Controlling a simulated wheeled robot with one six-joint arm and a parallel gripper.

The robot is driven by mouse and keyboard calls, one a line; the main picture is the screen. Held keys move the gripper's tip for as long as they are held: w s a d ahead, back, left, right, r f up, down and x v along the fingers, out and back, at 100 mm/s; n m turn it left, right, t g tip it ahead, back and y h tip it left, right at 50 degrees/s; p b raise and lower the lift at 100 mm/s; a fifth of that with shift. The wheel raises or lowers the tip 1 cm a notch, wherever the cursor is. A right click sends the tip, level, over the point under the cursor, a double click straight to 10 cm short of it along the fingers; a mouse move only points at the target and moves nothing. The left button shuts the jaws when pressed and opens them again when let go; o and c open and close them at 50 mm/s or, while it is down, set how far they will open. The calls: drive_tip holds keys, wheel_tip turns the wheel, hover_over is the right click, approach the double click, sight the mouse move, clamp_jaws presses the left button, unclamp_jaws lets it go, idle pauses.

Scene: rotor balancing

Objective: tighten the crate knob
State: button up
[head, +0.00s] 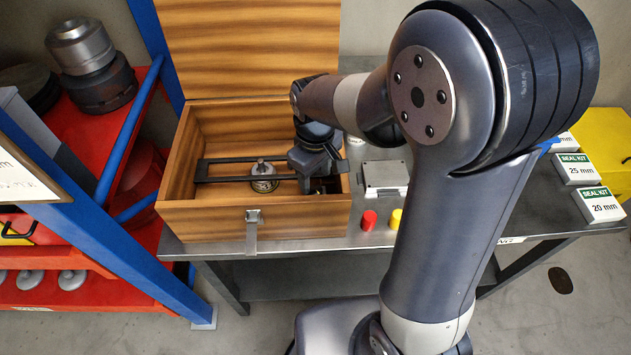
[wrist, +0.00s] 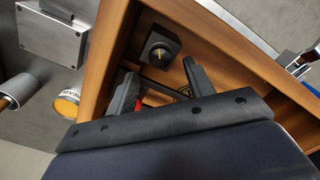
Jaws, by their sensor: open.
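The wooden crate (head: 180,218) stands on the metal table with its lid up. In the wrist view, its walls (wrist: 108,40) surround a black round knob (wrist: 160,54) with a yellow mark, seated on a dark square block. My gripper (head: 318,180) reaches down into the right part of the crate. Its fingers (wrist: 160,72) are apart, with the knob just beyond their tips and not between them. In the head view, the gripper hides the knob. A black bar frame (head: 225,160) spans the crate, with a small round metal part (head: 263,178) in it.
A grey box (head: 385,178), a red cylinder (head: 369,220) and a yellow one (head: 396,218) stand right of the crate. Seal kit boxes (head: 600,204) lie farther right. A latch (head: 252,230) hangs on the crate's front. A blue-framed red rack (head: 80,290) stands at the left.

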sight(315, 189)
drive_tip(key=shift+f, duration=2.15)
drive_tip(key=c, duration=1)
drive_tip(key=shift+o, duration=0.2)
